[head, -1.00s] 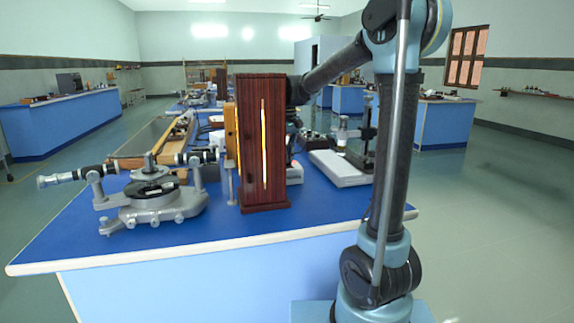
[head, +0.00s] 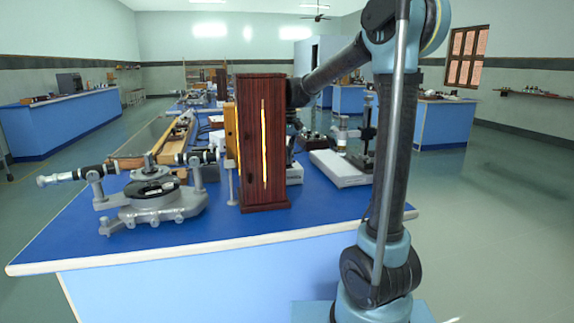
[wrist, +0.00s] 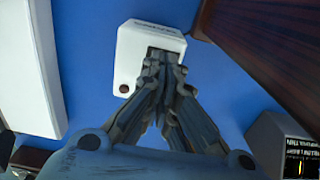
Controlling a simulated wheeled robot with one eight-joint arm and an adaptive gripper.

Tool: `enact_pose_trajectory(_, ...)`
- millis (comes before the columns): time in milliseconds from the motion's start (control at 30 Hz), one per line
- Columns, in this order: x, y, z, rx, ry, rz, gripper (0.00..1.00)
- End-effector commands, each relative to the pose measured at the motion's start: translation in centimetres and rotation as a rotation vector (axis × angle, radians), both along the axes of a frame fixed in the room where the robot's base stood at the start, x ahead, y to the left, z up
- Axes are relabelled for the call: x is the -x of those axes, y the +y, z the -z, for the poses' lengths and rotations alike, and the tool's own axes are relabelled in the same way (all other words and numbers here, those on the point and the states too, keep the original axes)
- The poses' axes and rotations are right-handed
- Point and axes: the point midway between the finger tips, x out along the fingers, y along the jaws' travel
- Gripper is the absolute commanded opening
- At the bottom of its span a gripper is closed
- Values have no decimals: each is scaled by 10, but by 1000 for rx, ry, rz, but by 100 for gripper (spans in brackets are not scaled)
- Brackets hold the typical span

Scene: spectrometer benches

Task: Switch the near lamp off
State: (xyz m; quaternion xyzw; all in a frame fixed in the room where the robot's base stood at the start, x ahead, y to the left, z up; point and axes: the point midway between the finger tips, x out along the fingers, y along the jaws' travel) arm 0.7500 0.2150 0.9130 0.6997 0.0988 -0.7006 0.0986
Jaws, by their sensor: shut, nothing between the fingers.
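The near lamp (head: 250,150) is a tall dark-red wooden housing on the near bench, with a bright glowing slit in its face. In the wrist view, part of a dark-red wooden side (wrist: 265,50) shows at the upper right. A small white switch box (wrist: 132,45) lies on the blue bench top, with a dark rocker and a dark red round spot. My gripper (wrist: 163,62) is shut and empty, its fingertips over the rocker and hiding most of it. Whether they touch it I cannot tell. In the head view the lamp housing hides my fingers.
A grey spectrometer (head: 155,195) stands left of the lamp. A white-based instrument (head: 340,168) stands to the right. In the wrist view, a white block (wrist: 30,70) lies left and a dark-faced box (wrist: 285,145) lower right. The bench's front strip (head: 200,225) is clear.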

Motion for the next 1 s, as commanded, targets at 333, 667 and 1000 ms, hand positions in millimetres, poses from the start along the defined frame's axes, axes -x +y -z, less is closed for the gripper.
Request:
enact_pose_trajectory(333,0,0,-23,0,0,0,0)
enact_pose_trajectory(667,0,0,-44,0,0,0,0)
enact_pose_trajectory(1000,0,0,-64,0,0,0,0)
